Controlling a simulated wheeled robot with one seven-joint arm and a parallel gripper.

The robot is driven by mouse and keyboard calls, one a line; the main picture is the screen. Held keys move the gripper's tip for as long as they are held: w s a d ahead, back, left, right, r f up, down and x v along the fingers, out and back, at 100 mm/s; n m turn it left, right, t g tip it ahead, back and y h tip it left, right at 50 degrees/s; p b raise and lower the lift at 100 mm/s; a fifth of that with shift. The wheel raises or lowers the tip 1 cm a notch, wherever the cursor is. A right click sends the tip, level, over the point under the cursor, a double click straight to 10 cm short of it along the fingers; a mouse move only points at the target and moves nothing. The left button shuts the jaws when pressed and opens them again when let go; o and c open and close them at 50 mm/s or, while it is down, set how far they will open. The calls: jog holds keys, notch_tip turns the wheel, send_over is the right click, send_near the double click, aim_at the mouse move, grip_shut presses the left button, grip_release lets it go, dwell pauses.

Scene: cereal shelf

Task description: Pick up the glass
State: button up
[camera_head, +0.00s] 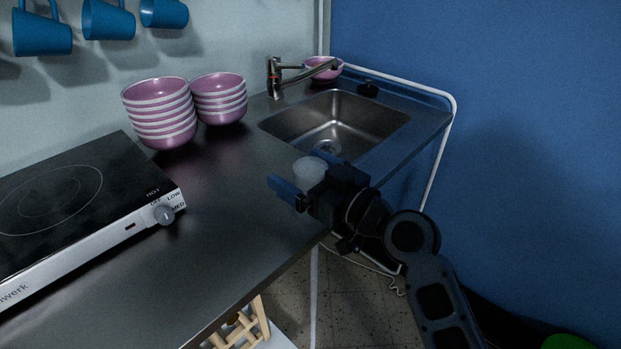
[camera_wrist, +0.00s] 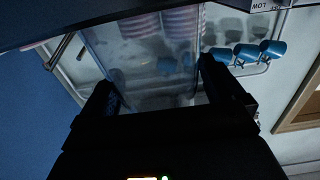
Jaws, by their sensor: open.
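The glass (camera_head: 309,168) is clear and stands on the metal counter in front of the sink. Its lower part is hidden by my gripper in the head view. My gripper (camera_head: 302,174) is open at the glass, with one blue-black finger on its near left side and the other toward the sink. In the wrist view the clear glass (camera_wrist: 140,62) fills the gap between the fingers of my gripper (camera_wrist: 157,74). I cannot tell whether either finger touches it.
The sink (camera_head: 335,122) with its faucet (camera_head: 275,76) lies behind the glass. Two stacks of pink striped bowls (camera_head: 160,112) stand left of the sink. A black hotplate (camera_head: 75,205) sits at the left. Blue mugs (camera_head: 108,20) hang above. The counter between is clear.

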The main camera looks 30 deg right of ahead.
aim_at(303, 162)
jog(key=c, duration=1.3)
jog(key=shift+o, duration=0.2)
jog(key=shift+r, duration=0.6)
notch_tip(303, 162, up, 3)
jog(key=shift+f, duration=0.15)
jog(key=s+d+r+b, duration=0.1)
jog(key=s+d+r, duration=0.5)
jog(key=d, duration=0.4)
jog(key=shift+r, duration=0.55)
